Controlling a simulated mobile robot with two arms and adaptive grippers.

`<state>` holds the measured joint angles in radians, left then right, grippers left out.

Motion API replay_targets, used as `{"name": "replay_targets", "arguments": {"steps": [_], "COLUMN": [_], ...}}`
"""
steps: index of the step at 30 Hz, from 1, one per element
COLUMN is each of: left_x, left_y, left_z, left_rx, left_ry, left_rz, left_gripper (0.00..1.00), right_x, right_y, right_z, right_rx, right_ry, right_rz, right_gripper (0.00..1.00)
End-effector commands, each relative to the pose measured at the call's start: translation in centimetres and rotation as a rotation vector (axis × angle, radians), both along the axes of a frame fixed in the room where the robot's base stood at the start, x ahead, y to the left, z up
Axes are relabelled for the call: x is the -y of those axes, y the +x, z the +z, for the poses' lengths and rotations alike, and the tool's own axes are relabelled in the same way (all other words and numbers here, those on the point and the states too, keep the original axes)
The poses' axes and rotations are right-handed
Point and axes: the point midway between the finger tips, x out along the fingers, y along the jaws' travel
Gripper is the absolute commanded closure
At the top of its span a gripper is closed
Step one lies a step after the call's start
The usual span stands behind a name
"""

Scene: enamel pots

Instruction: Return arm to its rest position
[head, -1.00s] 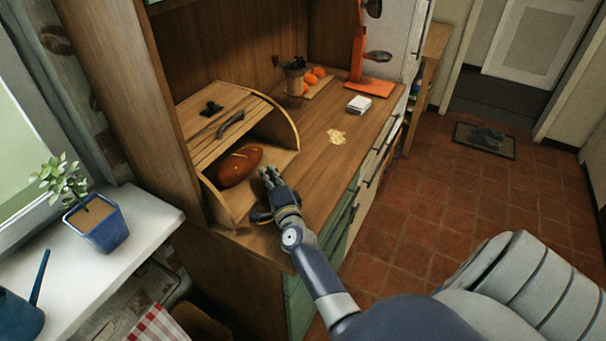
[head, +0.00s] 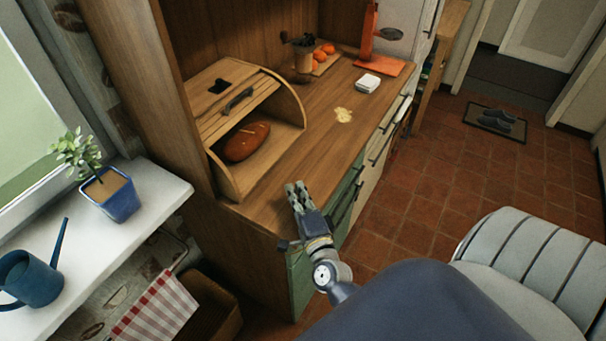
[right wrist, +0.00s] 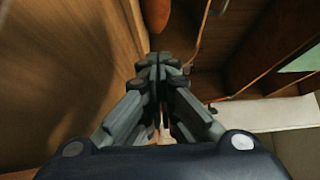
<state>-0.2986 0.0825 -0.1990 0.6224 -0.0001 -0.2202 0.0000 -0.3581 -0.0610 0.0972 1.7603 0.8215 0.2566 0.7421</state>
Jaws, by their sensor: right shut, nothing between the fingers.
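My right gripper (head: 298,192) is shut and empty. In the head view it is over the front edge of the wooden counter (head: 312,165), in front of the bread box (head: 228,183) and apart from it. In the right wrist view its fingers (right wrist: 160,72) are together with nothing between them. A brown loaf (head: 247,142) lies inside the bread box, whose slatted lid is raised. My left gripper is in neither view.
A potted plant (head: 112,194) and a blue watering can (head: 32,279) stand on the white sill at left. A wooden box (head: 222,318) sits below, beside a checked cloth (head: 152,309).

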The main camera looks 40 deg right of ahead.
Motion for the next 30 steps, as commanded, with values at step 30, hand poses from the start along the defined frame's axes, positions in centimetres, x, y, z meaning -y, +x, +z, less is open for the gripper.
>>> {"name": "replay_targets", "arguments": {"steps": [30], "left_x": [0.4], "left_y": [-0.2], "left_z": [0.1], "left_rx": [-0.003], "left_ry": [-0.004], "left_rz": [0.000], "left_gripper": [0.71], "right_x": [-10.0], "right_y": [-3.7], "right_z": [0.0], "right_rx": [-0.236], "right_ry": [-0.338], "right_rz": [0.401], "right_gripper": [1.00]}}
